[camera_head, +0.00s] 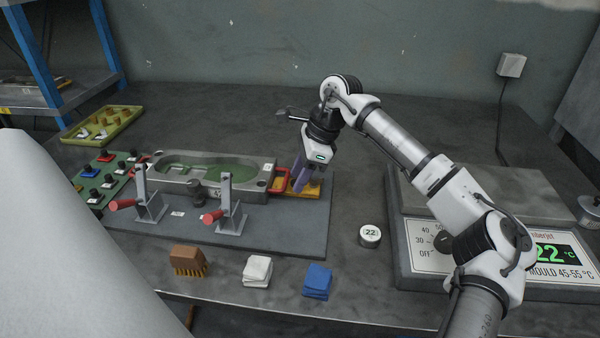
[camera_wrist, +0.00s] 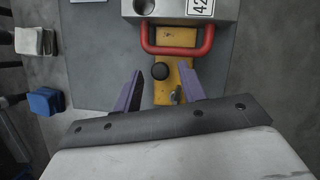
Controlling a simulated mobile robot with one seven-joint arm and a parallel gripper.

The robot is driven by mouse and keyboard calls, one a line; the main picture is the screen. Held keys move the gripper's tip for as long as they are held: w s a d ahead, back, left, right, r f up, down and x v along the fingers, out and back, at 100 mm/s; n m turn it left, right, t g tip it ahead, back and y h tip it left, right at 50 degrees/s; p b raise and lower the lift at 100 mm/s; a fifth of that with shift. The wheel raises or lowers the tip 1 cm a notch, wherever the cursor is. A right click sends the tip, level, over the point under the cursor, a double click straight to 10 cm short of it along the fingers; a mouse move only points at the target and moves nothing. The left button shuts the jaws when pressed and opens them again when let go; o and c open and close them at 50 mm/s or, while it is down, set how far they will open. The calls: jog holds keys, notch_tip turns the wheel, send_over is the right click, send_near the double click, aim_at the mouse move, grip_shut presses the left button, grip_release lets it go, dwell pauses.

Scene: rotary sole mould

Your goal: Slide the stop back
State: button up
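The stop is a yellow slide (camera_wrist: 174,78) with a black knob (camera_wrist: 161,71) and a small brass-coloured piece on it. In the head view the yellow part (camera_head: 314,190) lies at the right end of the grey mould (camera_head: 261,182). A red handle (camera_wrist: 178,52) on the mould's end arches across the yellow part; it also shows in the head view (camera_head: 280,181). My gripper (camera_wrist: 162,68) is open, its purple fingers on either side of the yellow slide and knob, with gaps visible. In the head view my gripper (camera_head: 304,180) hides part of the stop.
Two red-tipped toggle clamps (camera_head: 147,200) stand in front of the mould on the grey base plate (camera_head: 285,240). A heater unit (camera_head: 412,240) stands right.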

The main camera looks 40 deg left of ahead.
aim_at(306, 192)
grip_shut()
jog(key=w+d, duration=0.1)
jog(key=d+b, duration=0.1)
jog(key=d, duration=0.1)
jog(key=shift+w, duration=0.4)
jog(key=shift+o, duration=0.5)
grip_release()
jog(key=b+v, duration=0.1)
jog(key=v, duration=1.3)
jog(key=shift+f, duration=0.1)
